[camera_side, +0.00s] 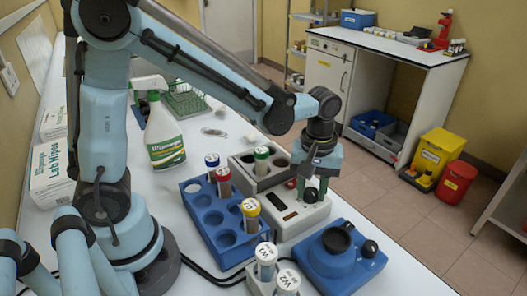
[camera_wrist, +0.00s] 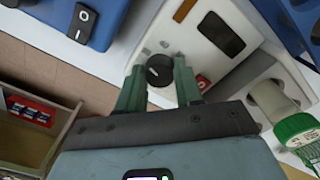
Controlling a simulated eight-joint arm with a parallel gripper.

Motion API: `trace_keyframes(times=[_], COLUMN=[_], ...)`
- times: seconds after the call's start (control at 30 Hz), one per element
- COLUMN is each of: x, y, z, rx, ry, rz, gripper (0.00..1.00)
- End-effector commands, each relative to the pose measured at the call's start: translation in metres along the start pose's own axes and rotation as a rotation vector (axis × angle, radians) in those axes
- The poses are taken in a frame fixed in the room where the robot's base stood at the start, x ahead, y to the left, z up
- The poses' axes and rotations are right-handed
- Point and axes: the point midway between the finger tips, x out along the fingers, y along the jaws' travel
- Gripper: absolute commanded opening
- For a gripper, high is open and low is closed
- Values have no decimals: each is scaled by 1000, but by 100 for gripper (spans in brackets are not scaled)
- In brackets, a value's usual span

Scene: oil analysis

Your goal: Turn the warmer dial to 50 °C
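The warmer (camera_side: 291,224) is a light block with a white front panel; its upper block holds a green-capped vial (camera_side: 262,160) and has empty dark wells. Its dial (camera_wrist: 159,70) is a round black knob with a pale pointer mark, on the white panel in the wrist view. My gripper (camera_wrist: 159,66) has two green fingers, one on each side of the dial, with small gaps seeming to remain. In the side view my gripper (camera_side: 311,192) points down over the panel and hides most of the dial. Whether the fingers touch the knob is not clear.
A blue rack (camera_side: 223,220) with several capped vials stands left of the warmer. A blue device with a black cup (camera_side: 338,262) is close on the right. A small white holder with two white-capped vials (camera_side: 266,262) is in front. A spray bottle (camera_side: 163,135) stands behind.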

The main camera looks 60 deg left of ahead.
Motion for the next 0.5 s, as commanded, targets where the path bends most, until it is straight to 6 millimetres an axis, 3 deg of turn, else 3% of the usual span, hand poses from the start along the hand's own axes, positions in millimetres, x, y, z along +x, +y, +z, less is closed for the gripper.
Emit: trace_keyframes(times=[0.03, 0.17, 0.5], x=[0, 0, 0], y=[0, 0, 0], z=[0, 0, 0], rx=[0, 0, 55], ry=[0, 0, 0], rz=[0, 0, 0], gripper=[24, 5, 5])
